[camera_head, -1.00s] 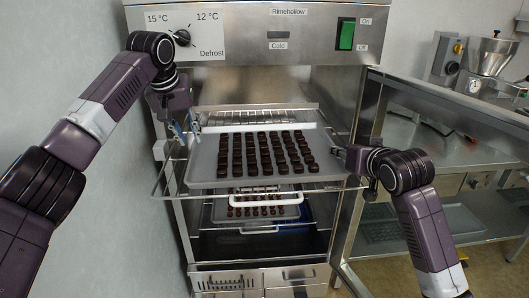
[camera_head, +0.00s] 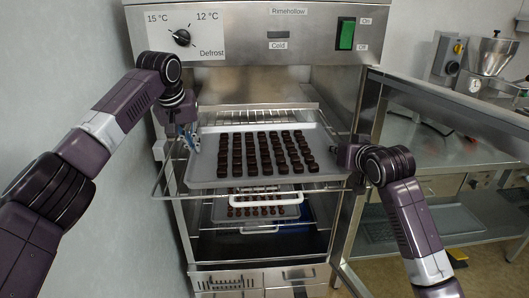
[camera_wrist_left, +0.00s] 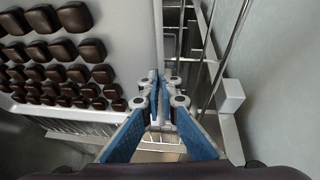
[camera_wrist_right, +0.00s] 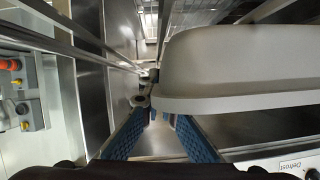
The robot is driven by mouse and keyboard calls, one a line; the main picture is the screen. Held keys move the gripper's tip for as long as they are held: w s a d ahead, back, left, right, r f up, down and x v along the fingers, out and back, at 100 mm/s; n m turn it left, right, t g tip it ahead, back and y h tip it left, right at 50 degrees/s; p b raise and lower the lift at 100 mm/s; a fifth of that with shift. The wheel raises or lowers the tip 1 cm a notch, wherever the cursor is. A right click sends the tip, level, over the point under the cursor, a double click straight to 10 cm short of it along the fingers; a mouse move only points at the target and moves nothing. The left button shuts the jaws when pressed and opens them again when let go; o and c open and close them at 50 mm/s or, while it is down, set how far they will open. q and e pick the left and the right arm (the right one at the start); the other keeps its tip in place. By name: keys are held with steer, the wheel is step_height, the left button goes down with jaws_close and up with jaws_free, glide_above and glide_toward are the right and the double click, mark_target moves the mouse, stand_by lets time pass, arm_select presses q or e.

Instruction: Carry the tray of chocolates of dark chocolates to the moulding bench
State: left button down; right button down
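The tray of dark chocolates (camera_head: 208,174) is a grey tray with rows of dark brown pieces. It sits on a wire shelf drawn out of the steel cabinet. My left gripper (camera_head: 190,141) is at the tray's left edge. In the left wrist view its blue fingertips (camera_wrist_left: 161,95) are close together beside the pale rim; whether they pinch it is unclear. My right gripper (camera_head: 342,155) is at the tray's right edge. In the right wrist view, its fingertips (camera_wrist_right: 152,104) are by the tray's corner (camera_wrist_right: 220,80), which partly hides one finger.
A lower tray with small chocolates (camera_head: 263,211) sits below in the cabinet (camera_head: 250,85). A steel bench (camera_head: 440,135) with a hopper machine (camera_head: 488,62) stands at the right. A wall (camera_head: 70,80) is close on the left.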

stand_by(0.6)
